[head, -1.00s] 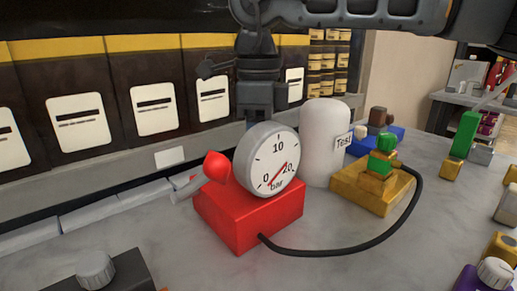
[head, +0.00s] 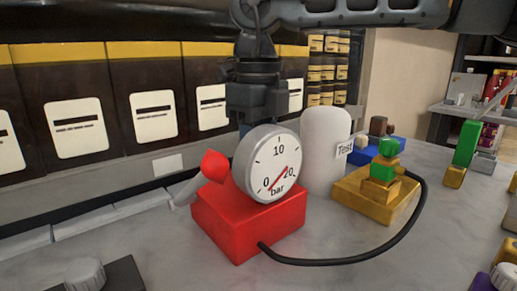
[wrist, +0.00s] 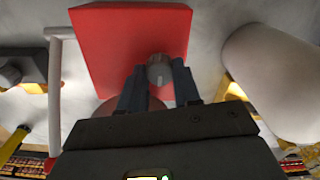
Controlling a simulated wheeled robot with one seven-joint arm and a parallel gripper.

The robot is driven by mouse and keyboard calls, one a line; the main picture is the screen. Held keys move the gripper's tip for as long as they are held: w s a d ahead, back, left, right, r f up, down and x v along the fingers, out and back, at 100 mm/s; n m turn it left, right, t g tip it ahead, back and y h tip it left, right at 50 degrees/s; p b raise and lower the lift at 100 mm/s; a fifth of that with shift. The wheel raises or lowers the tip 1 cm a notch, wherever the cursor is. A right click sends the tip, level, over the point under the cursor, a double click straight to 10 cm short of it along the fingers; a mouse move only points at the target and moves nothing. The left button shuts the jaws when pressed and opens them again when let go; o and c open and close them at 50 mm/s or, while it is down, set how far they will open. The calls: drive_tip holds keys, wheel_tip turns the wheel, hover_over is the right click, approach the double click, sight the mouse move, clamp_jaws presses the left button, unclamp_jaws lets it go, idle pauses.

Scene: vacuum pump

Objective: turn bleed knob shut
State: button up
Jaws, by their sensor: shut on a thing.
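The red vacuum pump (head: 235,225) stands on the counter with a round gauge (head: 268,165) on its front. In the wrist view the grey bleed knob (wrist: 159,72) sits against the red pump body (wrist: 125,40). My gripper (wrist: 158,68) has one finger on each side of the knob and is shut on it. In the head view my gripper (head: 246,128) comes down behind the gauge, which hides the fingertips and the knob. The gauge's red needle points near 20. A pale lever (head: 187,190) with a red tip is at the pump's left.
A white cylinder labelled Test (head: 325,150) stands close on the right. A black hose (head: 375,250) runs from the pump to a yellow block (head: 365,198) with a green top. Dark bins (head: 75,120) line the back. Another grey knob (head: 85,275) is at front left.

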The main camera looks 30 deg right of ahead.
idle(0.3)
drive_tip(key=o, duration=1.1)
drive_tip(key=shift+c, duration=0.2)
drive_tip(key=shift+r, duration=0.1)
drive_tip(key=shift+r+p, duration=0.65)
drive_tip(key=shift+r, duration=3.15)
